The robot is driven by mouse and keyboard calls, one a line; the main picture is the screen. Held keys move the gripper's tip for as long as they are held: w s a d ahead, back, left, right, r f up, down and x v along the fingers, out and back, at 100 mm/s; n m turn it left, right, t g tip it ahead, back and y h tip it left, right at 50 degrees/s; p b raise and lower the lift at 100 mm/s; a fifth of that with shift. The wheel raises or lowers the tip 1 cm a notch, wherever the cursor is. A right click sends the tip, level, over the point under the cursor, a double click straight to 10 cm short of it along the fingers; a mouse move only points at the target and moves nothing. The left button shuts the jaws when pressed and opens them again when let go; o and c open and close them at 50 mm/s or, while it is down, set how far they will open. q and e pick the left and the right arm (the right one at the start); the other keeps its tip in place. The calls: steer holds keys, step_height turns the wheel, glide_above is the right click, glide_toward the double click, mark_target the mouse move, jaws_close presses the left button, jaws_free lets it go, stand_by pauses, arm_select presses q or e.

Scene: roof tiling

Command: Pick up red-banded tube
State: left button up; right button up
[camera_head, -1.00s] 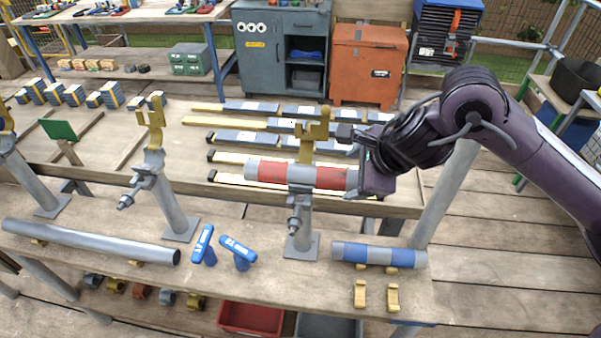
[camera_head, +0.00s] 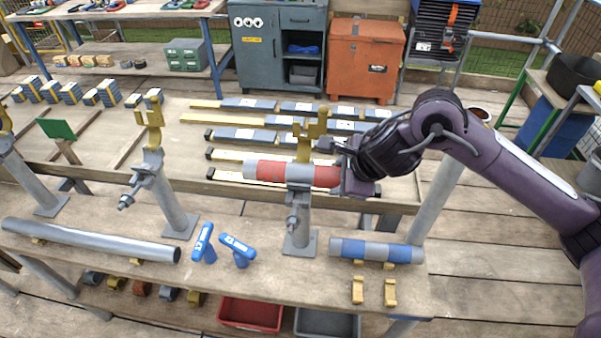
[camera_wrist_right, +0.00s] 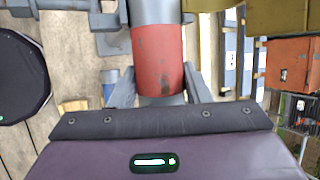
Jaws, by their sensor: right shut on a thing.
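My right gripper (camera_head: 341,178) is shut on the tube's right end. In the right wrist view the tube (camera_wrist_right: 158,60) runs away from between the two fingers (camera_wrist_right: 160,88), with a red band just ahead of them. The tube's very end is hidden by my gripper. My left gripper is not in view.
A blue-banded tube (camera_head: 376,251) lies on the bench's front right. Two blue-handled tools (camera_head: 236,247) stand left of the stand. A long grey pipe (camera_head: 90,240) lies at the left. Another forked stand (camera_head: 165,190) rises left of centre. Slate-grey strips (camera_head: 250,136) lie behind.

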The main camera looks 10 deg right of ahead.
steer(key=shift+r, duration=0.1)
steer(key=shift+c, duration=0.7)
steer(key=shift+w+r, duration=0.1)
steer(key=shift+r, duration=0.2)
step_height(320, 180, up, 9)
steer(key=shift+r+p, duration=0.2)
steer(key=shift+p, duration=0.2)
steer(key=shift+a, duration=0.1)
